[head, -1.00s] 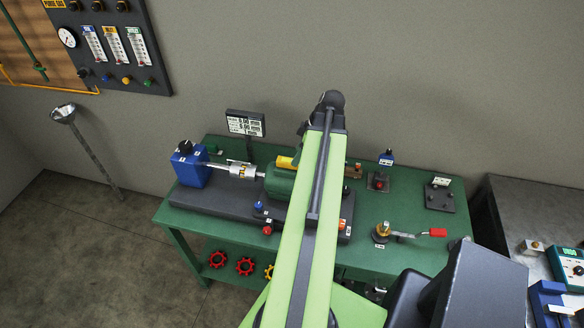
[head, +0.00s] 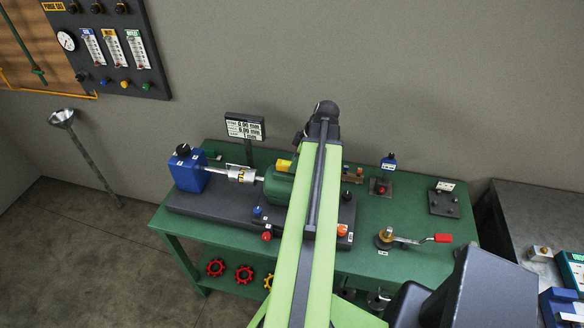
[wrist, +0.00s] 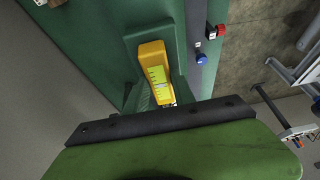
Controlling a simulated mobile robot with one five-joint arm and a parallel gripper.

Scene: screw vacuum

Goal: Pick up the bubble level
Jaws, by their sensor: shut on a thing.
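The bubble level (wrist: 155,72) is a yellow block with a pale green vial strip. In the wrist view it lies over the green machine housing, its near end reaching the dark edge of my gripper (wrist: 165,110). Its yellow end also shows in the head view (head: 284,166) on top of the green motor housing (head: 279,184), just left of my arm. My gripper is shut on the near end of the level; the fingertips are mostly hidden. In the head view my arm hides the gripper. I cannot tell whether the level is clear of the housing.
The green bench (head: 395,268) carries a blue box (head: 187,173) on the left and a small display (head: 244,128) behind. To the right are a red-handled lever (head: 440,239) and a dark block (head: 444,203). A grey table (head: 520,215) stands farther right. The wall is close behind.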

